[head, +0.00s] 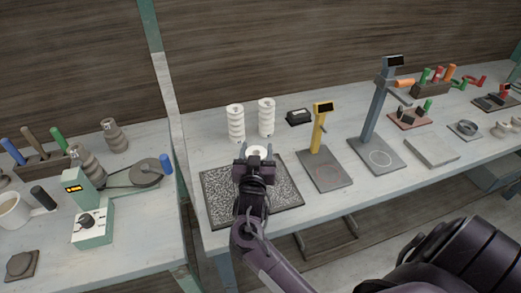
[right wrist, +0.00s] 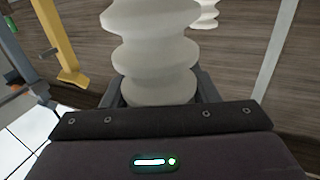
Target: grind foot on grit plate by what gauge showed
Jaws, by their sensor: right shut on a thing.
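My right gripper (head: 255,163) is over the speckled grit plate (head: 217,200), and its jaws are shut on a white ribbed piece (head: 259,150). In the right wrist view the ribbed piece (right wrist: 150,52) stands between the fingers. Its foot is hidden, so I cannot tell whether it touches the plate. Two similar white ribbed pieces, one on the left (head: 235,124) and one on the right (head: 266,117), stand behind the plate. A yellow gauge (head: 319,135) with a dark display stands right of the plate; no reading is legible. My left gripper is out of view.
A blue-grey stand (head: 377,115) with an orange-tipped arm is farther right, near a grey slab (head: 432,151). A small black box (head: 299,117) lies behind. A second table at left holds a green machine (head: 92,215) and a mug (head: 14,211). A post (head: 165,90) rises between the tables.

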